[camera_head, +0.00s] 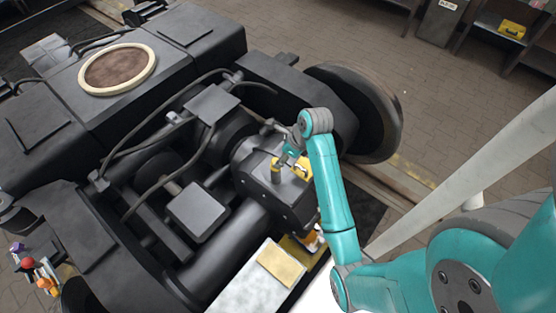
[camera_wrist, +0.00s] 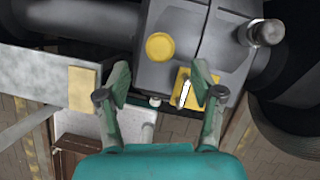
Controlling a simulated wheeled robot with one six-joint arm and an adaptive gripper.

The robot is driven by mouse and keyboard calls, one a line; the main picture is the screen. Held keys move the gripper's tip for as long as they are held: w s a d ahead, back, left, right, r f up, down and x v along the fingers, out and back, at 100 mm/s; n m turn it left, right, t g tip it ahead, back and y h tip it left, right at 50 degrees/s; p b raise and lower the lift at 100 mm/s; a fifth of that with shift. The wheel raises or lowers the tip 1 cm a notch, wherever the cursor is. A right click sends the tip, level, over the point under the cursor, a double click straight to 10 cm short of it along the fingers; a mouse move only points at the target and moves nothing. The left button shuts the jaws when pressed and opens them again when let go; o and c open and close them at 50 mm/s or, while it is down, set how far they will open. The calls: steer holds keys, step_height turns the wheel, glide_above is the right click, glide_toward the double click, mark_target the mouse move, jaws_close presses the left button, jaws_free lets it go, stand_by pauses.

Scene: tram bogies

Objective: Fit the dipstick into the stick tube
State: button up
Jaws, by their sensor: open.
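My gripper (camera_wrist: 161,84) is open, its two fingers spread apart with nothing held between them. In the head view my gripper (camera_head: 288,155) is over the dark gearbox housing (camera_head: 253,165), partly hidden by my own wrist. The housing (camera_wrist: 178,72) fills the middle of the wrist view. A round yellow cap (camera_wrist: 160,46) is on it, beyond the fingertips. A yellow plate with a pale slim piece (camera_wrist: 184,92) lies by the right finger. A short grey cylinder (camera_wrist: 265,33) stands farther right. I cannot tell which of these is the dipstick or the stick tube.
A pale bench top (camera_head: 243,287) with a yellow pad (camera_head: 282,266) lies in front of the bogie. A large wheel (camera_head: 372,115) stands to the right of the housing. Cables (camera_head: 150,140) cross the bogie frame. Brick floor (camera_head: 350,40) is open behind.

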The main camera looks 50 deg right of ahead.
steer(key=v, duration=0.5)
stand_by(0.6)
